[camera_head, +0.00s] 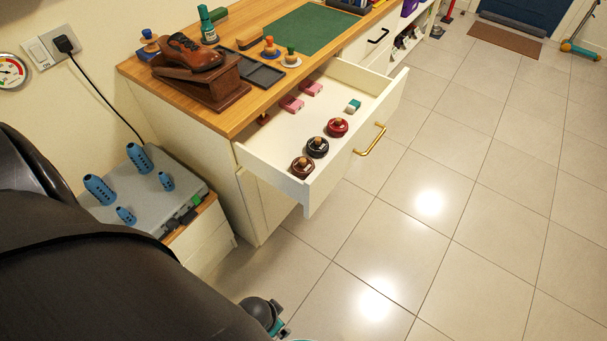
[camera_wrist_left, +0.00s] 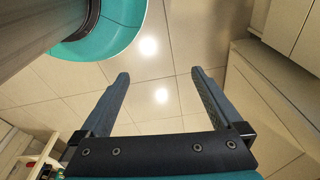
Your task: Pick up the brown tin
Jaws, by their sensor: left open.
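Three round tins with knobs sit in the open white drawer (camera_head: 262,153) in the head view. The brown tin (camera_head: 302,166) is nearest the drawer's front left corner. A dark, nearly black tin (camera_head: 317,148) and a red tin (camera_head: 337,127) stand in a row behind it. My left gripper (camera_wrist_left: 160,80) is open and empty in the left wrist view, with floor tiles between and beyond its fingers. No tin is clearly seen in that view. In the head view my left gripper's fingers are not visible. My right gripper is not in view.
The drawer also holds pink blocks (camera_head: 291,104) and a small teal and white block (camera_head: 353,106). Its brass handle (camera_head: 370,139) juts out in front. A shoe on a wooden stand (camera_head: 190,55) is on the counter (camera_head: 150,72). The floor (camera_head: 450,200) is clear.

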